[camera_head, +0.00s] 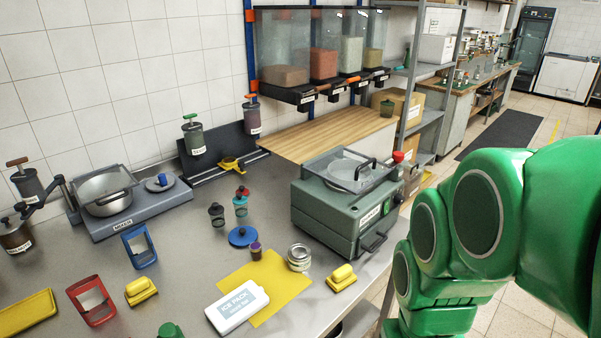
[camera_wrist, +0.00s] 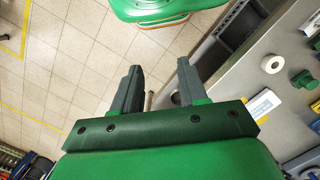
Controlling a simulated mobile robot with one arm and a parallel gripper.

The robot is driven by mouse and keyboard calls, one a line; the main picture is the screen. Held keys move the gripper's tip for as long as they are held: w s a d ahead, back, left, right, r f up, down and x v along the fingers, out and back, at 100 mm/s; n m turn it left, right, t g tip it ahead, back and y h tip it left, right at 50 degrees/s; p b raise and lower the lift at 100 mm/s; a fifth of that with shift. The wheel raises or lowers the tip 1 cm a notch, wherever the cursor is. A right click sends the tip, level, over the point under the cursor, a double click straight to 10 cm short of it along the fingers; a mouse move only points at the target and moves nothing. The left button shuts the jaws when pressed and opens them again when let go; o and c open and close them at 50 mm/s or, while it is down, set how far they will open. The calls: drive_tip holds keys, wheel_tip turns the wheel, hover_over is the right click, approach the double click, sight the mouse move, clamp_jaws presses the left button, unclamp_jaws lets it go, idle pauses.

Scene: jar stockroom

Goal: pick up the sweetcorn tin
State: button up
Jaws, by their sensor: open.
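No label reading sweetcorn can be made out in either view. A short silver tin-like object (camera_head: 299,257) stands on the grey worktop (camera_head: 195,235) at the right edge of the yellow mat (camera_head: 283,305) in the head view; I cannot tell if it is the sweetcorn tin. My gripper (camera_wrist: 158,85) shows in the wrist view with its two fingers apart and nothing between them. It is over the tiled floor, left of the counter edge. In the head view my green arm fills the right side and the gripper is not seen.
A white ice pack (camera_head: 237,306) lies on the mat, with a small dark jar (camera_head: 256,251) nearby. A grey-green machine (camera_head: 347,204) stands at the counter's right edge. Yellow blocks (camera_head: 341,277), a blue lid (camera_head: 242,236) and a red frame (camera_head: 91,300) occupy the worktop.

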drive_tip(key=o, duration=1.1)
drive_tip(key=shift+r, duration=0.1)
